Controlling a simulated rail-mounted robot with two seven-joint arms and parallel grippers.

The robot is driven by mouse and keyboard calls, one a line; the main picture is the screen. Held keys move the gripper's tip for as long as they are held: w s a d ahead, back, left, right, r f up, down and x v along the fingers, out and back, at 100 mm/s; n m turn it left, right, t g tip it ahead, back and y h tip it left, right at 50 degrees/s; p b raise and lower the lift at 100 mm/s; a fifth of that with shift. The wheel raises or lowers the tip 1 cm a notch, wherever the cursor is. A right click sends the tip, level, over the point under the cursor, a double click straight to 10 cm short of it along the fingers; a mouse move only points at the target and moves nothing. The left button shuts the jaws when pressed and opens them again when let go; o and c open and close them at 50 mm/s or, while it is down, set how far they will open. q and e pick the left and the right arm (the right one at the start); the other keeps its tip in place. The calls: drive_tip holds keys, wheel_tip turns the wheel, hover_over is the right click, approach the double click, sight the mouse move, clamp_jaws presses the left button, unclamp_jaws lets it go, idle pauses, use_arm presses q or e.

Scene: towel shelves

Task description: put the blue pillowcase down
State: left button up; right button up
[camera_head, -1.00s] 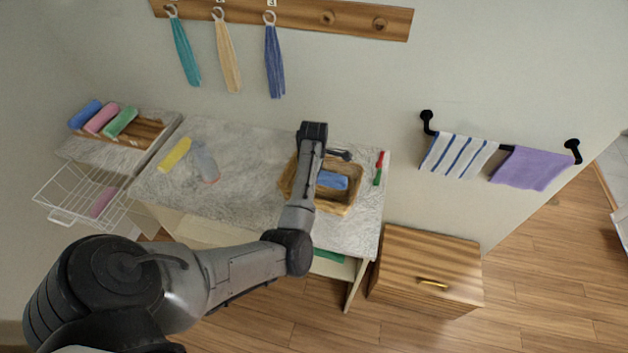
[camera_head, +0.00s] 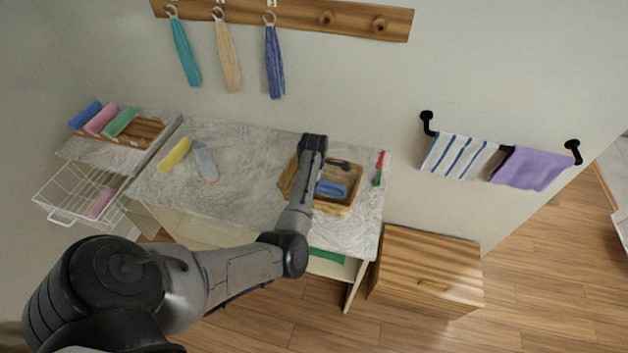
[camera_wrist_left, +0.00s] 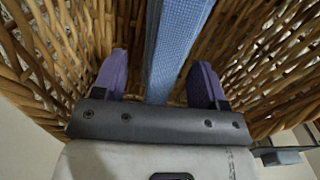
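The blue pillowcase (camera_head: 331,188) lies in the wicker basket (camera_head: 338,209) on the marble-topped table, just right of my left forearm in the head view. In the left wrist view, the pillowcase (camera_wrist_left: 172,45) runs as a blue strip between the purple fingertips of my left gripper (camera_wrist_left: 160,78). The fingers stand apart, with a gap on each side of the cloth. They are down inside the basket, whose woven walls (camera_wrist_left: 255,60) surround them. In the head view my left arm partly hides the basket and the fingers. My right gripper is out of view.
A yellow cloth (camera_head: 175,154) and a grey-blue item (camera_head: 205,160) lie at the table's left. A red-and-green object (camera_head: 379,168) lies right of the basket. Rolled towels sit on a side shelf (camera_head: 150,132). A wooden cabinet (camera_head: 425,270) stands at right.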

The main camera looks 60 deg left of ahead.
use_arm(q)
drive_tip(key=o, duration=0.4)
drive_tip(key=shift+c, duration=0.2)
wheel_tip(320, 180, up, 12)
drive_tip(key=shift+r, duration=0.2)
idle(0.4)
